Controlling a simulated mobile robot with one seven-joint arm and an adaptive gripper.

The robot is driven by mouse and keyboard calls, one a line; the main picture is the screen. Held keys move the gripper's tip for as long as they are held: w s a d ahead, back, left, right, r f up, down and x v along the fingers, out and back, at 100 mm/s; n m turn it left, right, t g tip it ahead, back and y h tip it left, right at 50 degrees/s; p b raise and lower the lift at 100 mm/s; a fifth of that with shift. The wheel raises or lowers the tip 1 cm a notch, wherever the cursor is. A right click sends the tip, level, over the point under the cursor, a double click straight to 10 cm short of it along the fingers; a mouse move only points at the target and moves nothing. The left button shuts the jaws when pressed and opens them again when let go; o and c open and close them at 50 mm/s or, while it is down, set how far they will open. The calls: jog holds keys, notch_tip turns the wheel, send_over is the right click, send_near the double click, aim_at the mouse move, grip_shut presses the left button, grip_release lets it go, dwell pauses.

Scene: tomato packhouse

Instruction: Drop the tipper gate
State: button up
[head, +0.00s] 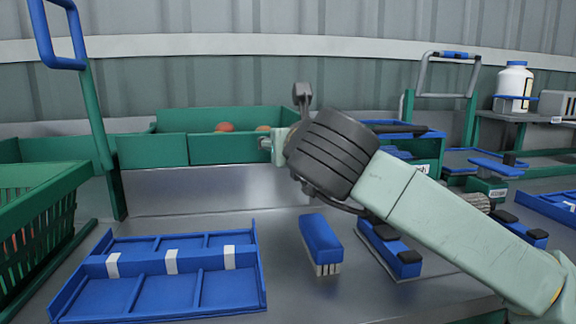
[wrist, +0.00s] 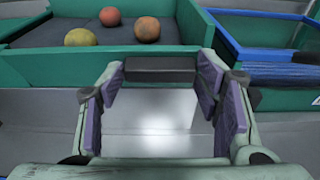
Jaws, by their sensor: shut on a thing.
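The green tipper (head: 152,148) stands at the back middle with tomatoes in it, and its green front panel (head: 218,150) looks upright, so the gate seems raised. My gripper (head: 268,144) is at the right part of that panel. In the wrist view, my gripper (wrist: 160,78) has its purple-padded fingers at the two ends of a dark grey bar (wrist: 160,63), which looks like the gate's handle. The fingers are shut on this bar. My wrist hides the tipper's right end in the head view.
Tomatoes (wrist: 146,29) lie on the tipper's dark bed. A blue divided tray (head: 230,290), a blue brush (head: 321,240) and a green crate (head: 40,190) stand in front and left. A blue-rimmed green bin (wrist: 232,40) is right of the tipper. Bare metal lies below the gate.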

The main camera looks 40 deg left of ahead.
jog(key=b, duration=0.3)
jog(key=f+t+y+b, duration=0.1)
jog(key=b, duration=0.1)
jog(key=shift+s+d+f+b, duration=0.1)
jog(key=shift+s+d+b, duration=0.1)
jog(key=shift+b, duration=0.2)
jog(key=shift+r, duration=0.2)
jog(key=o, duration=1.2)
jog(key=shift+c, duration=0.2)
jog(key=shift+s+d, duration=0.1)
jog(key=shift+d, duration=0.05)
jog(key=v, duration=1.1)
jog(key=shift+s+d+f, duration=0.2)
jog(key=shift+s+d, duration=0.1)
